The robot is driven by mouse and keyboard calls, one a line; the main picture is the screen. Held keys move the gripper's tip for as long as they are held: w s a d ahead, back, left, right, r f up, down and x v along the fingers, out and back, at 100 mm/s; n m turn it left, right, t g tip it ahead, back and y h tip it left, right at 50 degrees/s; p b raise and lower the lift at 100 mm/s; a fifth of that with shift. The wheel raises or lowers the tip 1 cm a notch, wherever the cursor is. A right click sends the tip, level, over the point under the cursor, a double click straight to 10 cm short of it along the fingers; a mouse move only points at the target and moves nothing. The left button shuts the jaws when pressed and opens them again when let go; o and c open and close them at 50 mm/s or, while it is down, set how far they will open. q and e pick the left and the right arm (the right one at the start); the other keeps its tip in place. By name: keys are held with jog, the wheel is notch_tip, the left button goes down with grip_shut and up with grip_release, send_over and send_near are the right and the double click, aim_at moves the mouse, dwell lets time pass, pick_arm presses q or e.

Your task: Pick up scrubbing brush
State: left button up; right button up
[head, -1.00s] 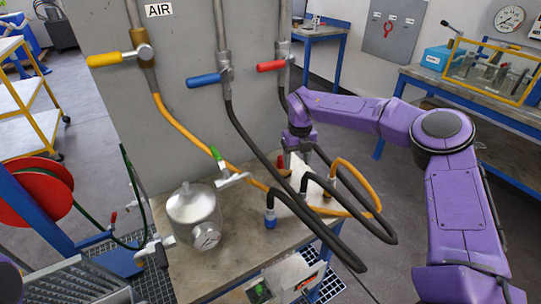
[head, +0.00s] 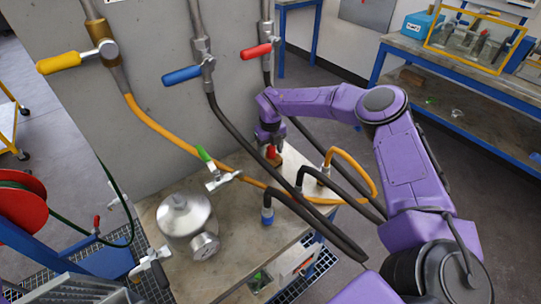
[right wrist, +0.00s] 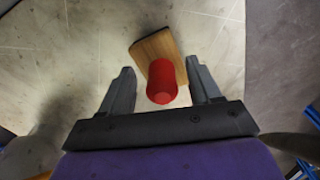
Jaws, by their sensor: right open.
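The scrubbing brush appears as a wooden block (right wrist: 157,50) with a red upright grip (right wrist: 162,82) in the right wrist view. In the head view its red part (head: 271,152) shows just below my right gripper (head: 271,142), on the bench by the grey panel. In the right wrist view, my right gripper (right wrist: 160,68) is open, with one finger on each side of the red grip and gaps on both sides. The brush rests on the bench, and its bristles are not visible. My left gripper is not in view.
The bench top (head: 232,262) is mostly bare at the front. A metal vessel (head: 187,222) with a gauge stands left of the brush. An orange hose (head: 160,124) and a black hose (head: 245,140) cross near the brush. A red hose reel (head: 20,203) is at far left.

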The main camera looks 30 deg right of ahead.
jog(key=shift+s+r, duration=0.1)
jog(key=shift+s, duration=0.05)
jog(key=shift+s+r, duration=0.1)
jog(key=shift+s, duration=0.05)
jog(key=c, duration=0.4)
grip_shut()
jog(key=shift+d, duration=0.1)
notch_tip(320, 180, up, 12)
jog(key=b, duration=0.4)
jog(key=s+d+b, duration=0.1)
jog(key=s+b, duration=0.2)
jog(key=s, duration=1.6)
jog(key=shift+s+d+f+b, duration=0.2)
jog(key=shift+s+f+b, duration=0.05)
jog(key=shift+s+b, duration=0.15)
